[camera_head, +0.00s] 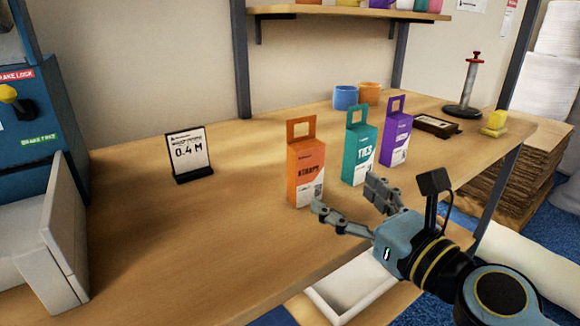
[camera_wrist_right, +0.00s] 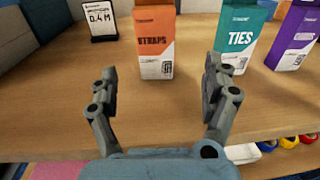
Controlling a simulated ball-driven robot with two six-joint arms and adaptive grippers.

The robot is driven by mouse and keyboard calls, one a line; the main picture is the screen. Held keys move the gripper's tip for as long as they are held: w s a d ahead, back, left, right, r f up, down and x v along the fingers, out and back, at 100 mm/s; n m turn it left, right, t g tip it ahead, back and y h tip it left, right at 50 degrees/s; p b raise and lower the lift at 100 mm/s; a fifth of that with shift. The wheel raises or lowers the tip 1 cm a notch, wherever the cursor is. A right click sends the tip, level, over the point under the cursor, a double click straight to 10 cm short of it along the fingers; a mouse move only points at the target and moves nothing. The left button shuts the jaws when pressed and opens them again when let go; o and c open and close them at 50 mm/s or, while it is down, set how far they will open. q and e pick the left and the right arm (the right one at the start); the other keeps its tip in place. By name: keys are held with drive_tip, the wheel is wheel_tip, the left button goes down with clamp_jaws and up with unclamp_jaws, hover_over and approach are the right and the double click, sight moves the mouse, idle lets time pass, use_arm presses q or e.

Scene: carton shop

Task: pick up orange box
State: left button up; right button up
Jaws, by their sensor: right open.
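The orange box (camera_head: 305,172) stands upright on the wooden table, with a hang tab on top and a white lower part. It reads as straps in the right wrist view (camera_wrist_right: 155,42), where it stands ahead of the gap between the fingers. My right gripper (camera_head: 350,205) is open and empty, in front of the box on its near right side. In the right wrist view its two fingers (camera_wrist_right: 163,80) are spread wide, with bare table between them. My left gripper is in neither view.
A teal box (camera_head: 357,152) and a purple box (camera_head: 396,138) stand right of the orange one. A 0.4 M sign (camera_head: 190,155) stands at left. Blue and orange cups (camera_head: 345,97) are behind. A white tray (camera_head: 350,290) lies below the front edge.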

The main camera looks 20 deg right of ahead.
sight(311, 171)
drive_tip(key=shift+r+x, duration=0.25)
drive_tip(key=shift+x, duration=0.9)
drive_tip(key=x, duration=0.4)
drive_tip(key=shift+a+f+p, duration=0.1)
drive_tip(key=shift+a+p, duration=0.05)
drive_tip(key=shift+p, duration=0.15)
drive_tip(key=x, duration=0.4)
drive_tip(key=shift+w+a, duration=0.15)
drive_tip(key=shift+a, duration=0.15)
drive_tip(key=shift+w, duration=0.15)
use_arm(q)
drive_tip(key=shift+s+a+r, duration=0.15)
use_arm(e)
drive_tip(key=c, duration=1.3)
